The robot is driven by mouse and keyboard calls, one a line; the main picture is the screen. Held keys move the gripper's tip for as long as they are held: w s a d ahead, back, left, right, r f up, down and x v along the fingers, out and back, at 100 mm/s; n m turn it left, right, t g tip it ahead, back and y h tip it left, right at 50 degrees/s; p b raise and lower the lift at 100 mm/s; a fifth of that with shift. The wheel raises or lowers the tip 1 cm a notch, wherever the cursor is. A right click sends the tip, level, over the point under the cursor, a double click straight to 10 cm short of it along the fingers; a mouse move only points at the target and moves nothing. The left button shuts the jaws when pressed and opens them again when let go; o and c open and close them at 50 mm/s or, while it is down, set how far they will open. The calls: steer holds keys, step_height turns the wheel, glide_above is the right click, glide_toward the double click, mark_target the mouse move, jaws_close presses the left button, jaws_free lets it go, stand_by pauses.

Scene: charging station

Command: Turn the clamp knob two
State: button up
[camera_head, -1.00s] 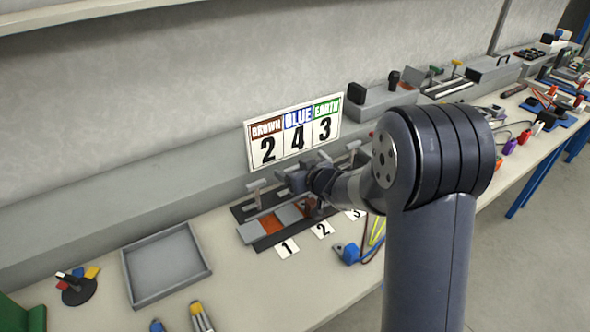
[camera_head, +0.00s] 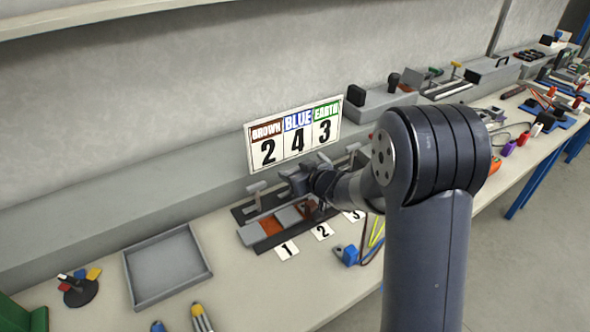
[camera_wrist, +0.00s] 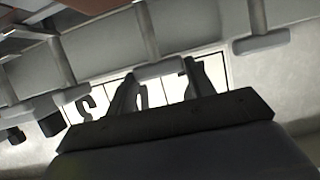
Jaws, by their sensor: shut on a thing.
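A low clamp fixture (camera_head: 246,236) stands on the bench with grey T-shaped clamp knobs along its back. The left knob (camera_head: 257,187) stands clear behind label 1 and also shows at the right of the wrist view (camera_wrist: 262,43). My gripper (camera_head: 292,183) is at the middle knob, behind label 2 (camera_head: 322,231). In the wrist view my gripper (camera_wrist: 158,80) is shut on this middle knob (camera_wrist: 160,70), with a finger on each side of its crossbar. In the head view my gripper hides the middle knob. A third knob (camera_wrist: 35,110) is at the wrist view's left.
A sign (camera_head: 293,137) reading BROWN 2, BLUE 4, EARTH 3 stands just behind the fixture. An empty grey tray (camera_head: 205,274) lies to the left. A blue clip (camera_head: 348,254) and cords lie at front right.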

steer(key=n+g+y+p, duration=0.1)
steer(key=p, duration=0.2)
steer(key=n+g+y+p, duration=0.1)
steer(key=n+p, duration=0.1)
steer(key=p, duration=0.1)
steer(key=n+g+y+p, duration=0.1)
steer(key=g+p, duration=0.1)
steer(key=p, duration=0.1)
steer(key=shift+w+d+r+n+p, duration=0.25)
steer(key=shift+r+n+p, duration=0.05)
steer(key=n+g+y+p, duration=0.2)
steer(key=shift+w+f+n+g, duration=0.2)
steer(key=shift+n+g, duration=0.1)
steer(key=shift+g, duration=0.1)
steer(key=n+g, duration=0.1)
steer(key=n+g+b, duration=0.1)
steer(key=n+g, duration=0.2)
steer(key=g, duration=0.1)
steer(key=shift+w+f+n, duration=0.3)
steer(key=shift+f, duration=0.05)
steer(key=n+g+b, duration=0.3)
steer(key=g, duration=0.1)
steer(key=shift+w, duration=0.15)
steer(key=shift+r+n+g+h+b, duration=0.1)
steer(key=shift+n+g+h+b, duration=0.2)
steer(key=shift+n+h+b, duration=0.1)
steer(key=shift+r+n+g, duration=0.15)
steer(key=shift+n+g, duration=0.15)
steer(key=shift+g, duration=0.2)
steer(key=shift+a, duration=0.1)
